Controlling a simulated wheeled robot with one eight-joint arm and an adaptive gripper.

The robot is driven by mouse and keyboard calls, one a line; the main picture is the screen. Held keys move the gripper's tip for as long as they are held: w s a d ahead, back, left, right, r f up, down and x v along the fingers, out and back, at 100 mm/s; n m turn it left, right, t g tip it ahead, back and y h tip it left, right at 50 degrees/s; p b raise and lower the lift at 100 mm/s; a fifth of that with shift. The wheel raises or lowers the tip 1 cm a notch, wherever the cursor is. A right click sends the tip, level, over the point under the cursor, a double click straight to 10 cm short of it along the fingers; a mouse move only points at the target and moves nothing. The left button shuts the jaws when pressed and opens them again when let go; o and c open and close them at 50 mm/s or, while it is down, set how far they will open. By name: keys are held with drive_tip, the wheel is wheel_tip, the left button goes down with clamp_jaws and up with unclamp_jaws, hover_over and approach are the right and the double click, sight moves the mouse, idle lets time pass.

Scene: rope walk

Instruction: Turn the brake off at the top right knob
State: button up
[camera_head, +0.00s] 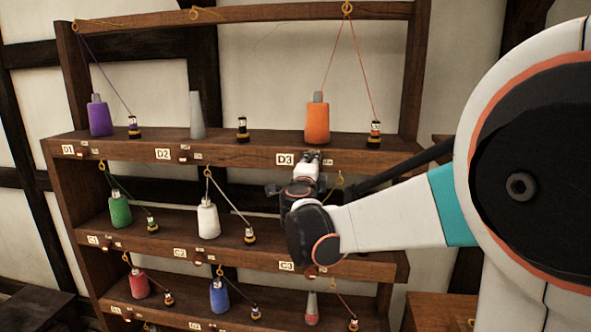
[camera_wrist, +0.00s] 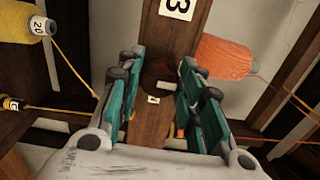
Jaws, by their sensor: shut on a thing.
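The top right position of the rack carries the label D3 (camera_head: 285,159), below an orange spool (camera_head: 317,121). My gripper (camera_head: 312,157) is at the front edge of the top shelf, just right of that label, and hides the knob there in the head view. In the wrist view my gripper (camera_wrist: 160,72) has its teal-padded fingers on both sides of a dark round knob (camera_wrist: 158,74) and is shut on it. A small white tag (camera_wrist: 153,99) lies below the knob. The knob's exact turn is too dark to tell.
The wooden shelf (camera_head: 225,148) also holds a purple spool (camera_head: 100,117), a bare grey cone (camera_head: 197,117) and small bobbins. Lower shelves carry green (camera_head: 120,211), white (camera_head: 208,219), red and blue spools. Threads run up to hooks. A dark bar passes behind my arm.

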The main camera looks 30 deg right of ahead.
drive_tip(key=shift+n, duration=0.3)
drive_tip(key=o, duration=1)
drive_tip(key=shift+a, duration=0.1)
drive_tip(key=v, duration=1.2)
drive_tip(key=shift+s, duration=0.1)
